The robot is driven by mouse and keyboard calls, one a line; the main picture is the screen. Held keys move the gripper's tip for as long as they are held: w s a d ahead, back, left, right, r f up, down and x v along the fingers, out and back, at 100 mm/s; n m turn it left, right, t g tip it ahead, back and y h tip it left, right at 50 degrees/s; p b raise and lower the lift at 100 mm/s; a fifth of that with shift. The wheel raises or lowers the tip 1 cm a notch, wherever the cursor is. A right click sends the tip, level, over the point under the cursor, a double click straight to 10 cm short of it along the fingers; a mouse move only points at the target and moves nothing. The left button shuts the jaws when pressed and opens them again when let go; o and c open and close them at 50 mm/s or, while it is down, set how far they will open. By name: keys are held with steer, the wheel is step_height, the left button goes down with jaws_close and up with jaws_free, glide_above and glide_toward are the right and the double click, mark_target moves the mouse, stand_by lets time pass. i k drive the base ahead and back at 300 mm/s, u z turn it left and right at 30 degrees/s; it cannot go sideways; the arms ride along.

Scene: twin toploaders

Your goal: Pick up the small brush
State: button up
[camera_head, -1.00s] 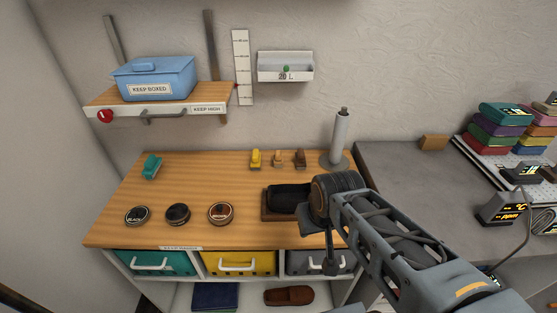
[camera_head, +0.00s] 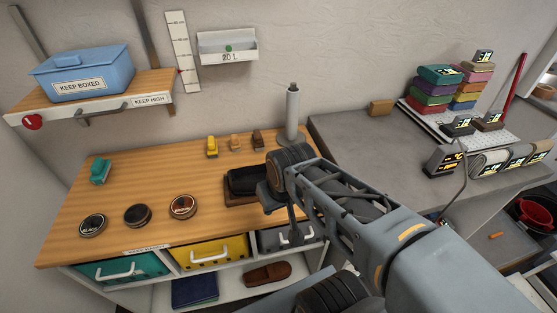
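Three small upright pieces stand in a row at the back of the wooden bench: a yellow one (camera_head: 212,147), a tan one (camera_head: 235,142) and a dark brown one (camera_head: 258,140). They are too small to tell which is the small brush. A larger dark block with a brown base (camera_head: 240,186) lies nearer the front, partly hidden behind my arm. A teal piece (camera_head: 100,172) stands at the bench's left. My gripper (camera_head: 279,212) is over the bench's front right, in front of the dark block. Its fingers are seen from behind, so its opening is unclear.
Three round tins, one of them a black-labelled tin (camera_head: 92,226), lie along the bench front. A grey post (camera_head: 292,115) stands at the back right. A shelf with a blue box (camera_head: 82,74) hangs at left. The grey counter (camera_head: 355,140) adjoins on the right.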

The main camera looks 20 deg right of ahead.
mark_target(235, 142)
steer(key=z, duration=0.5)
steer(key=k, duration=1)
steer(key=u, duration=0.7)
steer(key=i, duration=1.35)
steer(key=z, duration=0.55)
